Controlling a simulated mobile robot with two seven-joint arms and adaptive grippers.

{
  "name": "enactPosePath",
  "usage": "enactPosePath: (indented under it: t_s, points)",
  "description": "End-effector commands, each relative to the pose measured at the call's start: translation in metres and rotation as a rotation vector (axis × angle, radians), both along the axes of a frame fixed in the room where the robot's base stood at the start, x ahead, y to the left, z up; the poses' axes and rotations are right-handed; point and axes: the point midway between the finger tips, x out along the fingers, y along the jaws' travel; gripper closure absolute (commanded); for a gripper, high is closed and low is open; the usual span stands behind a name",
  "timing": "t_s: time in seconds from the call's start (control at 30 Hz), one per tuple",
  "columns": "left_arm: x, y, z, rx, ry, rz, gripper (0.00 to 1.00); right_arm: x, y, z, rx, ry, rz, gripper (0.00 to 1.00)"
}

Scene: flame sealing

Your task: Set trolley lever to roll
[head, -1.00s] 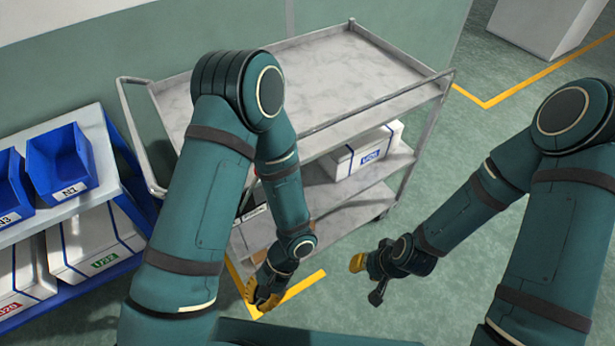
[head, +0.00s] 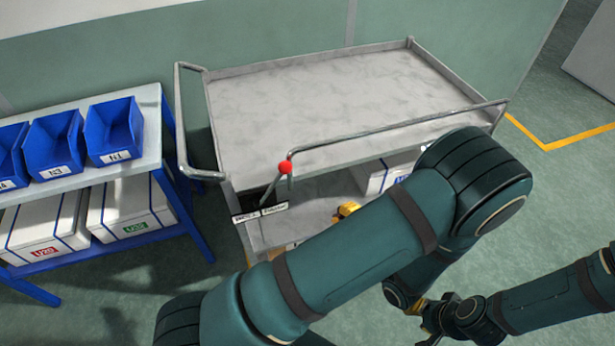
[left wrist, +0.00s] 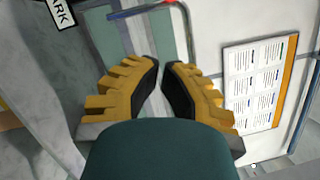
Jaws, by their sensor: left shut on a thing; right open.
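The trolley lever, with a red knob (head: 285,167), stands at the trolley's near left corner. Below it is a small white label plate (head: 260,212), too small to read in the head view. In the left wrist view a label (left wrist: 61,12) ends in "ARK". My left gripper (head: 347,210) shows only as a bit of yellow finger, right of the lever and apart from its knob; my arm hides the rest. In the left wrist view its fingertips (left wrist: 161,66) are nearly together; what they hold cannot be made out. My right gripper (head: 436,312) is open, low at the right, partly hidden.
The grey trolley (head: 340,90) has an empty top and rails. A white box (head: 375,178) is on a lower shelf. A rack (head: 150,135) with blue bins and white boxes stands left. A printed sheet (left wrist: 262,82) shows in the left wrist view. Floor at far right is clear.

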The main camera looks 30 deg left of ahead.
Motion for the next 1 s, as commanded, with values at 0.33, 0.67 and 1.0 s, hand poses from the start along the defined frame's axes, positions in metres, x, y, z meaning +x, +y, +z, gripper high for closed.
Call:
enactPosePath:
  t_s: [0.33, 0.67, 1.0]
  points:
    - [0.003, 0.010, 0.001, -0.001, 0.004, 0.006, 1.00, 0.000, 0.000, 0.000, 0.000, 0.000, 0.000, 0.66]
    - [0.027, 0.064, 0.007, -0.002, 0.004, 0.009, 1.00, 0.001, 0.000, 0.002, 0.000, -0.002, -0.002, 0.66]
    - [0.032, 0.114, 0.019, -0.001, 0.005, 0.006, 1.00, 0.002, 0.000, 0.005, -0.001, -0.004, -0.004, 0.66]
